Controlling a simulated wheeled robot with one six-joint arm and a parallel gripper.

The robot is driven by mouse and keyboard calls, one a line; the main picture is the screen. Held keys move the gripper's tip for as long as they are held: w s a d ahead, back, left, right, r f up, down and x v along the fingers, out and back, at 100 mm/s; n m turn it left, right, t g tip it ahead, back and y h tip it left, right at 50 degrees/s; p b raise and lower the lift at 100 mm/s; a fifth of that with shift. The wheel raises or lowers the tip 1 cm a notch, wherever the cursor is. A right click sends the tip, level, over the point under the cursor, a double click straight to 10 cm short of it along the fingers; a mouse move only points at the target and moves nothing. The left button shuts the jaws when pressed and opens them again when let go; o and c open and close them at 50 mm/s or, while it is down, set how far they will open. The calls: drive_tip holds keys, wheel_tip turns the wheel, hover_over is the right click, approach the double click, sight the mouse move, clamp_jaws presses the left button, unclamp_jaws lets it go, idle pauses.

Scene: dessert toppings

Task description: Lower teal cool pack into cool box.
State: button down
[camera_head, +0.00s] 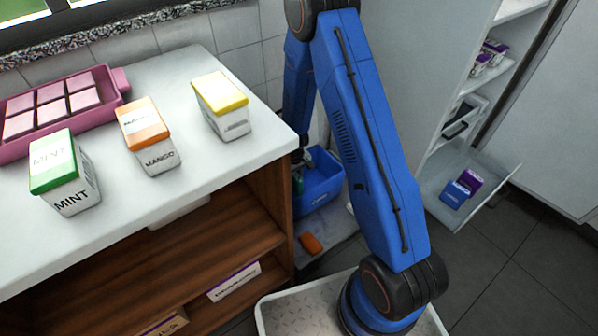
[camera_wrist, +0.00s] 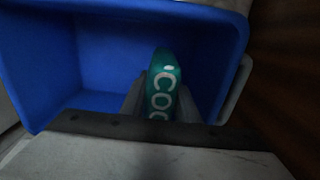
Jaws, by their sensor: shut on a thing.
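The teal cool pack (camera_wrist: 162,85) with white lettering stands on edge between the fingers of my gripper (camera_wrist: 160,100) in the wrist view. My gripper is shut on it. The blue cool box (camera_wrist: 75,60) lies around and beyond the pack in that view, and its inside looks empty around the pack. How deep the pack sits cannot be told. In the head view the cool box (camera_head: 322,185) stands low beside the wooden cabinet, partly behind my blue arm. A bit of the teal pack (camera_head: 298,183) shows at the box's left side.
The white counter (camera_head: 200,190) holds mint, mango and yellow-lidded cartons and a pink tray (camera_head: 115,97). The wooden cabinet (camera_head: 270,215) is close left of the box. An orange item (camera_head: 311,243) lies in front of it. An open shelf unit (camera_head: 470,160) stands at right.

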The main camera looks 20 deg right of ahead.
drive_tip(key=shift+f, duration=2.55)
idle(1.8)
drive_tip(key=c, duration=1.3)
unclamp_jaws()
wheel_tip(320, 180, up, 18)
drive_tip(key=shift+f, duration=0.25)
